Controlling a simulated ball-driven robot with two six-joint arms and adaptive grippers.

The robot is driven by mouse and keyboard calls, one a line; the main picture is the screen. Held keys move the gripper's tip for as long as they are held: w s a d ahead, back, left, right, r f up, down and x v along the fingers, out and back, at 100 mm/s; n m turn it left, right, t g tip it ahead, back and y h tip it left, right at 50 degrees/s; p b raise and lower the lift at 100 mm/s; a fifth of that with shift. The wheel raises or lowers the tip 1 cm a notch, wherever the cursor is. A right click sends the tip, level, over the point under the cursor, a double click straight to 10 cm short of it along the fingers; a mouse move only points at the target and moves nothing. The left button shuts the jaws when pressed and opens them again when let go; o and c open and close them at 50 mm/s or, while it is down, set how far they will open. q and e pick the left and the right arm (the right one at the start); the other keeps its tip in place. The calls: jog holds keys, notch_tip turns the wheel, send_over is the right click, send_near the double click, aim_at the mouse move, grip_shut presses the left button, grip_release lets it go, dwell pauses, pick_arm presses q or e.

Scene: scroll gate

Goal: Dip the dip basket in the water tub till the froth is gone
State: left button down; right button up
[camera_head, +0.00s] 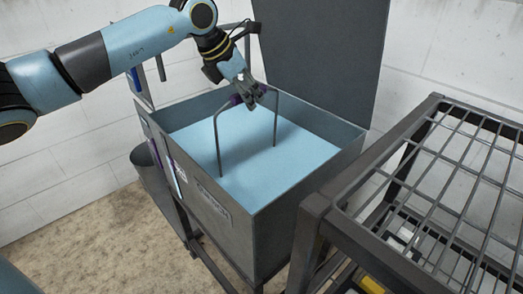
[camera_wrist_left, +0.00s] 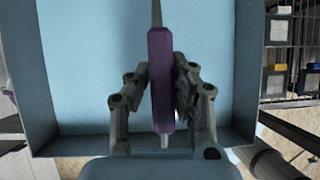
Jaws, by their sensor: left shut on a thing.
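The water tub (camera_head: 255,215) is a grey open box on legs, filled with flat light-blue water (camera_head: 300,165). I see no froth on the water that shows. The dip basket's handle (camera_head: 217,145) is a grey rod frame whose two legs go down into the water; the basket's body is hidden below the surface. My left gripper (camera_head: 248,93) is above the tub, shut on the purple grip (camera_wrist_left: 160,75) at the top of the handle. In the left wrist view the fingers lie on both sides of this grip. My right gripper is not in view.
The tub's grey lid (camera_head: 325,50) stands open behind it. A dark metal rack (camera_head: 440,165) with a wire-grid top stands close on the right. A grey bin (camera_head: 150,165) is at the tub's left. The left wrist view shows shelved boxes (camera_wrist_left: 276,82) at the right.

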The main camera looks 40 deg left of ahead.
pick_arm(q)
notch_tip(320, 180, up, 11)
jog(key=p, duration=0.6)
jog(key=shift+r+p, duration=1.05)
jog(key=shift+r, duration=1.1)
notch_tip(320, 180, up, 12)
jog(key=p, duration=0.6)
dwell(0.5)
